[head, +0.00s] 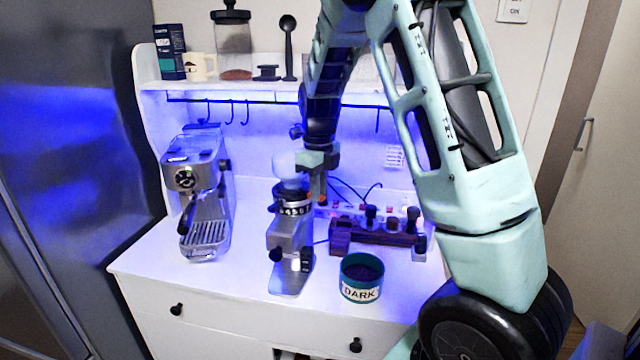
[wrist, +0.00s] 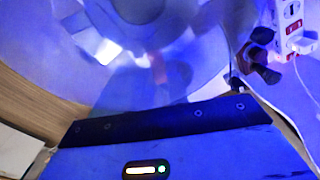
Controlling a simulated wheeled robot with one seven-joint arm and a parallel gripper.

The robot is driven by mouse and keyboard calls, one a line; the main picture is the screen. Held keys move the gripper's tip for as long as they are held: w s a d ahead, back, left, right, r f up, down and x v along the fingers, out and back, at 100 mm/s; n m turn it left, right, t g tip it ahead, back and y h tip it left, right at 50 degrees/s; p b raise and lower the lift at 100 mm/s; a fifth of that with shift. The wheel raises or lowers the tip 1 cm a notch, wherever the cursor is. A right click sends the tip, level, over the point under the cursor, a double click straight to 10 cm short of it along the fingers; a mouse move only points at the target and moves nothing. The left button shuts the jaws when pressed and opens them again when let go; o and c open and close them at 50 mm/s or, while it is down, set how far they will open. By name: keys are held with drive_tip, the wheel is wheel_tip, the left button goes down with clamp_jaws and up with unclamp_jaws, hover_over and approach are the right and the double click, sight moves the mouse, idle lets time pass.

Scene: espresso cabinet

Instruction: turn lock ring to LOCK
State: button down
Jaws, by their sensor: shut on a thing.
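The grinder (head: 290,243) stands on the white counter, with a clear rounded hopper (head: 287,165) on top. Its dark lock ring (head: 290,208) with pale markings sits below the hopper. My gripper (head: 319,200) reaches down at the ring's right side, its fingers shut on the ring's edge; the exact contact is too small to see. In the wrist view the clear hopper (wrist: 130,75) fills much of the picture, close to my gripper's dark body at the bottom. The fingertips are not clear there, and the LOCK mark cannot be read.
An espresso machine (head: 200,190) stands to the left. A green DARK tin (head: 361,290) is in front right. A wooden rack (head: 375,235) with tools and a power strip (wrist: 292,25) are to the right. A shelf with hooks is above.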

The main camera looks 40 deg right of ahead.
drive_tip(key=shift+a+r+m+p, duration=0.1)
drive_tip(key=shift+a+m+p, duration=0.25)
drive_tip(key=shift+m, duration=0.25)
idle(0.3)
drive_tip(key=c, duration=1.4)
unclamp_jaws()
drive_tip(key=shift+o, duration=0.2)
wheel_tip(320, 180, up, 17)
drive_tip(key=b, duration=0.2)
drive_tip(key=shift+r+b, duration=0.15)
drive_tip(key=shift+b, duration=0.25)
